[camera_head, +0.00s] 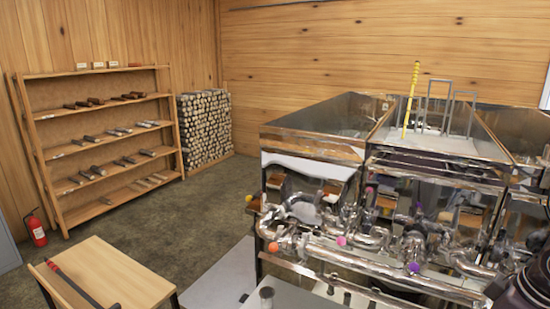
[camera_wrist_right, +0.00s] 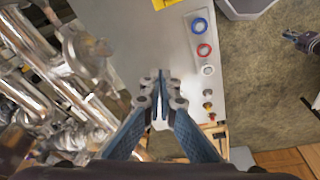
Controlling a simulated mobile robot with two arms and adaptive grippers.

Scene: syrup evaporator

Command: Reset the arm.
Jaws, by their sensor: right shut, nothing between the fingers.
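My right gripper (camera_wrist_right: 160,100) shows in the right wrist view with its two fingers together and nothing between them. It is in front of a grey panel (camera_wrist_right: 178,55), apart from it as far as I can tell. Part of my dark right arm (camera_head: 528,282) shows at the lower right corner of the head view. The right gripper itself is not visible there.
The shiny evaporator (camera_head: 330,125) with its pipes fills the right of the head view. A wooden table (camera_head: 120,270) stands at lower left, before a tool shelf (camera_head: 100,140). A red extinguisher (camera_head: 36,230) and stacked logs (camera_head: 204,128) stand by the walls. Floor between is clear.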

